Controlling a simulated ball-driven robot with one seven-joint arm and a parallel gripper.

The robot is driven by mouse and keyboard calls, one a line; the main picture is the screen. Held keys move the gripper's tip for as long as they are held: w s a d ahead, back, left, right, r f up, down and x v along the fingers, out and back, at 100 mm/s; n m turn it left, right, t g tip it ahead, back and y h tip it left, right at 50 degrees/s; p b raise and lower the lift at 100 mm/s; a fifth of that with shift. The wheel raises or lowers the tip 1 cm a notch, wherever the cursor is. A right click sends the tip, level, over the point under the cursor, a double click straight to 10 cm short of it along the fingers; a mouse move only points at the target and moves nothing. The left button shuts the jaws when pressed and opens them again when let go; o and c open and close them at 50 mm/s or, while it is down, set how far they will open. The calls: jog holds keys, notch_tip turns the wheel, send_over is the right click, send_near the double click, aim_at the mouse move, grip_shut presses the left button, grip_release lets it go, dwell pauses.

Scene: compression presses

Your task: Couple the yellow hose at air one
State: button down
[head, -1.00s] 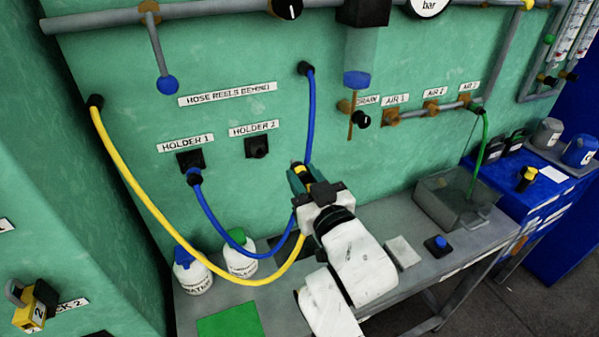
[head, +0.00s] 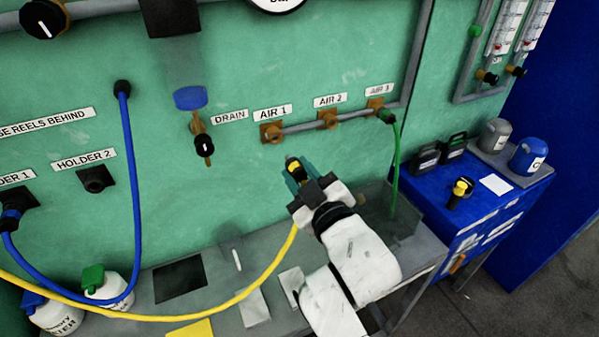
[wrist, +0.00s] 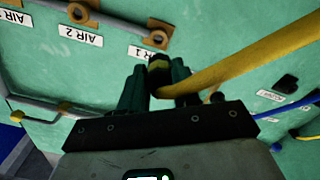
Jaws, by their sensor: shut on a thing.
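My gripper (head: 298,173) is shut on the yellow hose's end fitting, which has a dark tip and a yellow band. The yellow hose (head: 268,274) hangs from it in a sag to the left. The wrist view shows the fitting between the two teal fingers (wrist: 158,88), with the hose (wrist: 245,58) running to the right. The brass air one port (head: 271,133), under the AIR 1 label, is empty. It lies above and left of the fitting in the head view, with a gap between. The wrist view shows this port (wrist: 157,36) beyond the fitting.
The air two port (head: 328,119) is empty; a green hose (head: 396,150) is on air three. The drain valve (head: 203,147) juts out left of air one. A blue hose (head: 133,180) hangs at left. A bench with a clear bin (head: 405,225) lies below.

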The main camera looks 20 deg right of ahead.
aim_at(290, 157)
jog(key=shift+d, duration=0.2)
jog(key=shift+w, duration=0.1)
jog(key=shift+w, duration=2.8)
jog(key=shift+w+r, duration=0.1)
jog(key=shift+w, duration=1.55)
jog(key=c, duration=0.7)
grip_release()
jog(key=shift+c, duration=0.2)
